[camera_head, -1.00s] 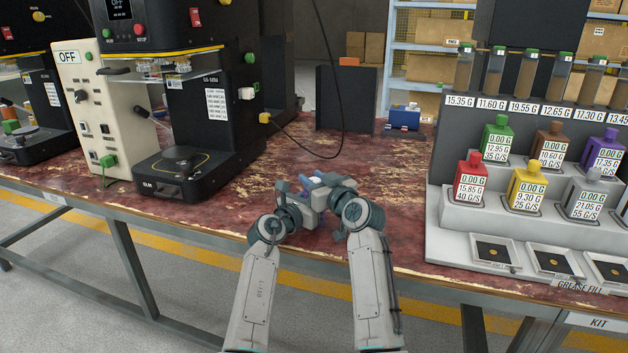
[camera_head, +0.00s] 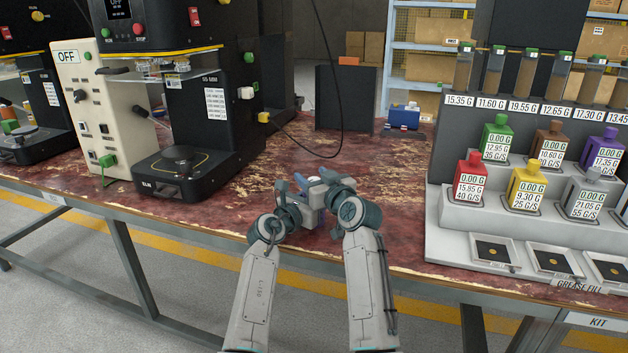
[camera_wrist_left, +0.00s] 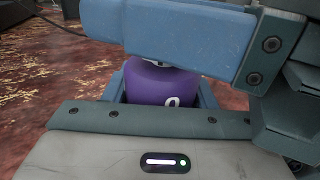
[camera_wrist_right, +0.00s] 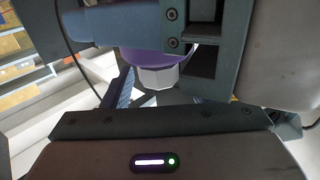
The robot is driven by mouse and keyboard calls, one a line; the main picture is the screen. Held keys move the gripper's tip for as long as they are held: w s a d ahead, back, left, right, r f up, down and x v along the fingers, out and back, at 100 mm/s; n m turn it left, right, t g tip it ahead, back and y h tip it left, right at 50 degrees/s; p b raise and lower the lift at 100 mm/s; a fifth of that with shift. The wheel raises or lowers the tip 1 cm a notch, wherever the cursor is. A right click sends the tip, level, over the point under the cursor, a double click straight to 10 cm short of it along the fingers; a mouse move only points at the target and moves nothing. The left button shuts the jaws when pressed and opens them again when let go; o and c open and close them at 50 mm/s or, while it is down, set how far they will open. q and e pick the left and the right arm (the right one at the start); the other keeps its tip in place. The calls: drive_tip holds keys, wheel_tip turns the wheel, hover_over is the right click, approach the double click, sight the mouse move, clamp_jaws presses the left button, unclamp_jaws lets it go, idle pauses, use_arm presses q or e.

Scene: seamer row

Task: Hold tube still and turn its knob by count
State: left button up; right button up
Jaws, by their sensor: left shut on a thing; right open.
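The tube is purple and shows in the left wrist view (camera_wrist_left: 150,82) between the blue fingers of my left gripper (camera_head: 303,187). That gripper is shut on it. A white mark shows on the tube's side; its upper part is hidden behind a blue finger crossing the view. In the right wrist view a pale faceted knob (camera_wrist_right: 158,77) sticks out below the purple body. My right gripper (camera_head: 328,180) is open, close around or beside the knob; I cannot tell whether it touches. In the head view the two grippers meet over the table front and mostly hide the tube.
A black seamer machine (camera_head: 215,110) stands at the left with a beige switch panel (camera_head: 90,110) marked OFF. At the right a grey stepped rack (camera_head: 450,215) holds coloured bottles and small trays. A dark cable hangs behind the grippers. The worn red table (camera_head: 390,190) is clear around them.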

wheel_tip(320, 180, up, 9)
drive_tip(key=shift+r, duration=0.15)
idle(0.4)
drive_tip(key=s+d+f+m+g+y, duration=0.2)
drive_tip(key=s+f+m, duration=0.2)
drive_tip(key=m, duration=0.2)
drive_tip(key=m+g+y, duration=0.5)
drive_tip(key=m, duration=1.9)
approach(314, 179)
drive_tip(key=x, duration=1)
drive_tip(key=shift+s+f, duration=0.1)
drive_tip(key=shift+f, duration=0.1)
